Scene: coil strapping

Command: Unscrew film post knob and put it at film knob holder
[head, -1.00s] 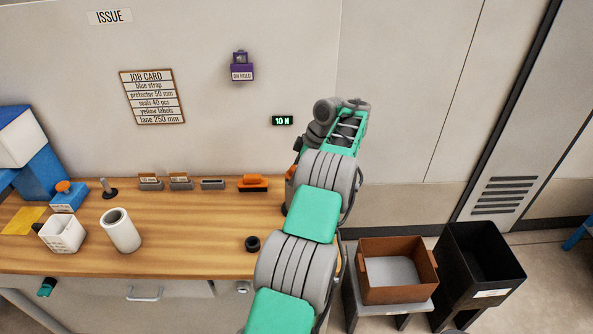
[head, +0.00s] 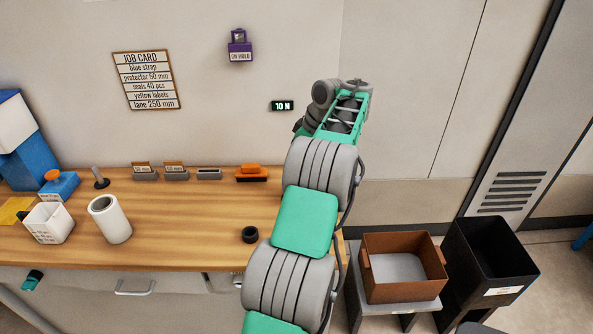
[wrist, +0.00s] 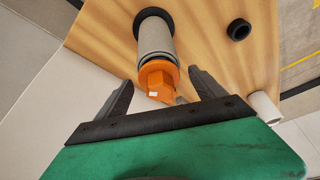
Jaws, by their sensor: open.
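The film post knob (wrist: 157,80) is orange and faceted, and it sits on the near end of a pale grey cylinder (wrist: 155,37) with a dark round base. In the wrist view, my gripper (wrist: 160,77) is open, with its two dark fingers on either side of the knob and visible gaps between. I cannot tell how deep the fingers reach. In the head view, my arm hides the gripper, post and knob. A small black ring (head: 250,234) lies on the wooden bench; it also shows in the wrist view (wrist: 238,29). I cannot tell which thing is the knob holder.
On the bench (head: 180,243) stand a white roll (head: 110,219), a white basket (head: 48,223), a dark peg (head: 99,178) and an orange-topped block (head: 252,173) near the wall. A brown bin (head: 399,267) and a black bin (head: 490,262) stand to the right.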

